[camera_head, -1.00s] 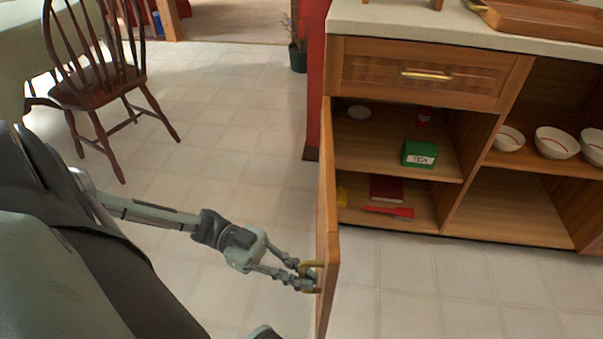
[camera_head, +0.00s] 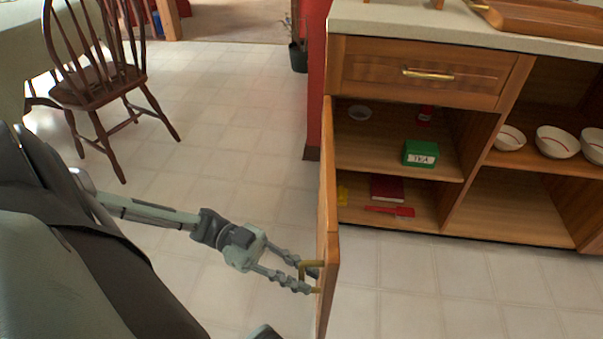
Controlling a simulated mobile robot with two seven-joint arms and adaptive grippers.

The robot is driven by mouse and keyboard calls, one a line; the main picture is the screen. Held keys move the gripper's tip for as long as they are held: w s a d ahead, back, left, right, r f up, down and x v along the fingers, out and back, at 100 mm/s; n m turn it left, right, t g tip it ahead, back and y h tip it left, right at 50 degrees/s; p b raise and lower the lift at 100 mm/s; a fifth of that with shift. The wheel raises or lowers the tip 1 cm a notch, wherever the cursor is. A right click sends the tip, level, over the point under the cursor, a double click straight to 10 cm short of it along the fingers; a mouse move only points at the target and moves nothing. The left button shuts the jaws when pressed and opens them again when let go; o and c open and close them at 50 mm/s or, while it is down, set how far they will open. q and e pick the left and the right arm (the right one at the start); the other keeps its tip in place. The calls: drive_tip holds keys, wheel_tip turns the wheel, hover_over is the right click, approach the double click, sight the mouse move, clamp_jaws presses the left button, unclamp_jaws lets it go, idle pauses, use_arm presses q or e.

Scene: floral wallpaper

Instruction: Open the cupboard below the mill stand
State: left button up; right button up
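The cupboard (camera_head: 397,177) under the counter stands wide open. Its wooden door (camera_head: 327,225) is swung out to the left, seen nearly edge-on. The brass handle (camera_head: 302,270) is on the door's left-facing side. My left gripper (camera_head: 314,279) is at the handle, its two fingers spread apart with the handle between them; the fingers look open and not clamped. The mill stand cannot be made out; the countertop is cut off by the top edge of the view. My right gripper is not in view.
Inside the cupboard are a green box (camera_head: 420,153), a dark red book (camera_head: 386,188) and a red item (camera_head: 400,211). A drawer (camera_head: 424,72) above is shut. Bowls (camera_head: 557,142) sit on an open shelf at right. A wooden chair (camera_head: 98,85) stands at left; the floor between is clear.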

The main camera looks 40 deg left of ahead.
use_arm(q)
drive_tip(key=s+a, duration=0.2)
drive_tip(key=a, duration=0.9)
drive_tip(key=shift+s+a, duration=0.15)
drive_tip(key=shift+a, duration=0.1)
